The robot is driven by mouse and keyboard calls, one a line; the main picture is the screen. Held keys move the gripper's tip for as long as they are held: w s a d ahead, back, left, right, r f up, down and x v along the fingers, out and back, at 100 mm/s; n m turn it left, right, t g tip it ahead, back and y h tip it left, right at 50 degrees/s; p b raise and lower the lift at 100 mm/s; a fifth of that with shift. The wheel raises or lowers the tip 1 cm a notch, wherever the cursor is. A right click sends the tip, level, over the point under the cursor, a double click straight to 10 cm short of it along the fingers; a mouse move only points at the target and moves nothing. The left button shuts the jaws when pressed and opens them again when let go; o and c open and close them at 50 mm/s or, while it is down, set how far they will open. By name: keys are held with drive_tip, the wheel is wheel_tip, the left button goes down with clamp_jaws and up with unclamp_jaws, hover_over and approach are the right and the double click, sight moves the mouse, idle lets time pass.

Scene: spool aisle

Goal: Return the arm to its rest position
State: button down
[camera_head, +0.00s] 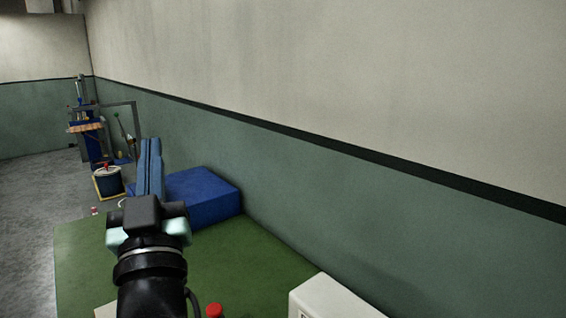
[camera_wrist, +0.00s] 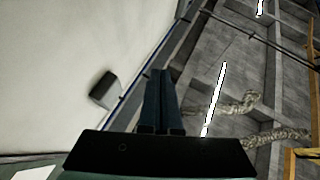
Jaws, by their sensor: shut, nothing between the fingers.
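My gripper (camera_head: 150,143) is raised over the green table in the head view, its two blue fingers pointing up and away. The fingers lie together with nothing between them. In the wrist view my gripper (camera_wrist: 161,72) also shows shut, with the wall, ceiling beams and lamps beyond it. My black wrist covers part of the table and part of the blue box behind it.
The green table (camera_head: 235,262) runs along the wall. On it are a blue box (camera_head: 205,190), a red cap (camera_head: 214,310) and a white box (camera_head: 330,298). A dark bucket (camera_head: 108,184) and a machine (camera_head: 90,130) stand farther back. Grey floor is open at left.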

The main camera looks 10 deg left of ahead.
drive_tip(key=s+d+r+m+t+h+p, duration=0.1)
drive_tip(key=s+d+r+m+t+h, duration=0.1)
drive_tip(key=d+r, duration=0.4)
drive_tip(key=s+d+r+m+t+h+p, duration=0.2)
drive_tip(key=s+d+r+h, duration=0.3)
drive_tip(key=d, duration=0.5)
drive_tip(key=s+d+r+m+t+h+p, duration=0.1)
drive_tip(key=s+d+r+m+t+h, duration=0.1)
drive_tip(key=d+r+h, duration=0.3)
drive_tip(key=s+d+r, duration=0.1)
drive_tip(key=d+r, duration=0.3)
drive_tip(key=shift+s+m+p, duration=0.2)
drive_tip(key=shift+m+p, duration=0.1)
drive_tip(key=shift+p, duration=0.1)
drive_tip(key=shift+d+r, duration=0.1)
